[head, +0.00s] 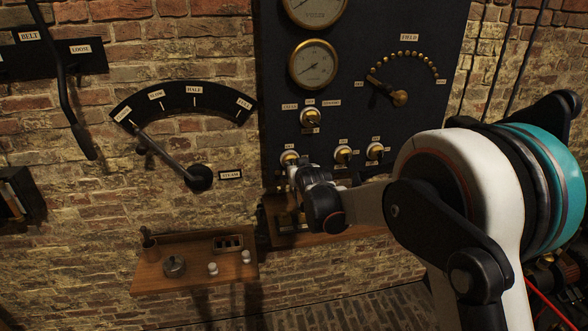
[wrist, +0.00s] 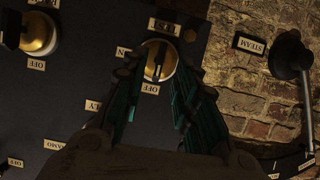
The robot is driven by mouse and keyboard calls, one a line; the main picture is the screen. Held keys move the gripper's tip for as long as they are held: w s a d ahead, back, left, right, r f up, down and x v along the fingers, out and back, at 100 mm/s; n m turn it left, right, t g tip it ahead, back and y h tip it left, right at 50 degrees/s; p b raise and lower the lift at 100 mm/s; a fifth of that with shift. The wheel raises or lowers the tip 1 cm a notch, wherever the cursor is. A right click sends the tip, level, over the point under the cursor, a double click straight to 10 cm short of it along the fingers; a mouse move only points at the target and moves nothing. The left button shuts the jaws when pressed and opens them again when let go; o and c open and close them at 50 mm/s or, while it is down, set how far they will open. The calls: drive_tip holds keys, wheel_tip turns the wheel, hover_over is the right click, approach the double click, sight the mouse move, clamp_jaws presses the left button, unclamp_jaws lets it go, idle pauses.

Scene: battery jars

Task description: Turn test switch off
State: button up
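The test switch (wrist: 158,61) is a round brass knob with a dark lever on the black panel, with plates reading TEST, ON and OFF around it. Its lever lies along the line toward the OFF plate (wrist: 150,88); I cannot tell which end is its pointer. In the head view the switch is probably the leftmost of the lower row (head: 289,157), just above my gripper. My gripper (wrist: 160,72) has its two dark green-edged fingers apart, one on each side of the knob. I cannot tell whether they touch it.
Other brass switches (head: 343,154) sit to the right in the same row, with one (head: 311,117) above. The steam lever (head: 198,178) and its arc scale are on the brick wall at left. A wooden shelf (head: 190,282) with small items is below; another ledge lies under the panel.

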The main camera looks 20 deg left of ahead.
drive_tip(key=v, duration=0.7)
drive_tip(key=shift+s, duration=0.25)
